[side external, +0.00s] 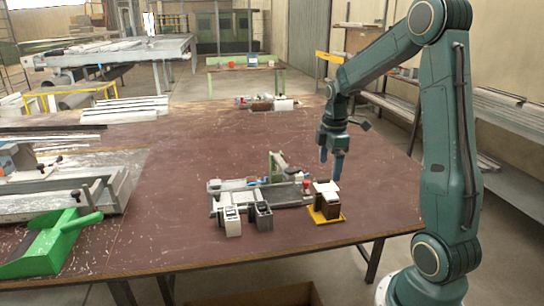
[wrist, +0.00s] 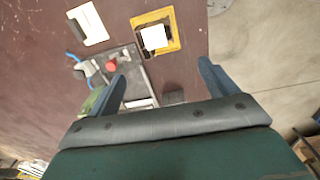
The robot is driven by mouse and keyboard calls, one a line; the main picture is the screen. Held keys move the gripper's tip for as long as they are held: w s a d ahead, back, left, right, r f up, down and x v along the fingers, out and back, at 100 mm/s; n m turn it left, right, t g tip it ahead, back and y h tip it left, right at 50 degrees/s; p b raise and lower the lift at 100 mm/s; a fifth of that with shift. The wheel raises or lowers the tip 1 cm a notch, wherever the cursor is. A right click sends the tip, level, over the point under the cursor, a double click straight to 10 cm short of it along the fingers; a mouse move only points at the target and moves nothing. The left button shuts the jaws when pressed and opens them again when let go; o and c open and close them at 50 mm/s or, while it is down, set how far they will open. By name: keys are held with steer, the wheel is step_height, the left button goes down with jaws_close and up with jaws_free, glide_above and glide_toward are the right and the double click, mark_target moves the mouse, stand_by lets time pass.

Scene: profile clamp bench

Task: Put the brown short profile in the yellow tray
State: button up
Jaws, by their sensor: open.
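The yellow tray (side external: 340,216) sits near the table's front right part; it also shows in the wrist view (wrist: 173,22). The brown short profile (side external: 328,204) stands in this tray, with a bright white top face (wrist: 154,38) seen from above. My gripper (side external: 331,163) is open and empty, fingers pointing down, above and behind the tray and apart from the profile. In the wrist view its two blue-grey fingers (wrist: 163,85) are spread wide, and the tray lies beyond them.
A grey clamp fixture (side external: 285,194) with a red knob (wrist: 111,65) stands beside the tray. A green dustpan (side external: 45,250) lies far left.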

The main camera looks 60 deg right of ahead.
steer(key=s+a+r+m+t, duration=0.1)
steer(key=s+a+r+m, duration=0.2)
steer(key=a, duration=0.5)
steer(key=s+a+r+m+t, duration=0.2)
steer(key=s+a+r, duration=0.2)
steer(key=a, duration=0.4)
steer(key=s+a+r+m+t, duration=0.2)
steer(key=s+a+r+m, duration=0.1)
steer(key=a, duration=0.5)
steer(key=s+r, duration=0.1)
steer(key=s, duration=0.1)
steer(key=shift+s+m, duration=0.3)
steer(key=shift+s, duration=0.1)
